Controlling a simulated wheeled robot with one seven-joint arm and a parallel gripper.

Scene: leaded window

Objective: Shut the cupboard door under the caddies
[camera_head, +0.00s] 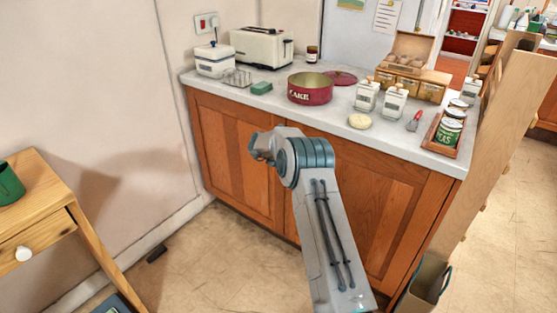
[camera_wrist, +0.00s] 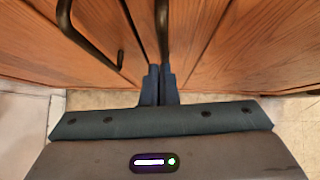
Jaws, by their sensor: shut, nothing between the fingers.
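The wooden cupboard stands under the pale worktop in the head view. Its left door (camera_head: 235,150) looks flush with the front. The right door (camera_head: 395,205), below the two white lidded caddies (camera_head: 394,103), is partly hidden by my arm. In the wrist view, a dark gap (camera_wrist: 135,25) runs between wooden panels, with one dark handle (camera_wrist: 92,45) at left and another (camera_wrist: 162,25) near the middle. I cannot tell how far either door stands open. My gripper (camera_wrist: 158,75) is shut and empty, its fingertips close to the wood; contact is unclear.
A cake tin (camera_head: 310,90), toaster (camera_head: 262,47) and jars in a tray (camera_head: 440,146) stand on the worktop (camera_head: 290,108). A small table (camera_head: 35,215) is at left. A bin (camera_head: 425,283) stands by the cupboard's right end. Some floor (camera_head: 220,265) is clear.

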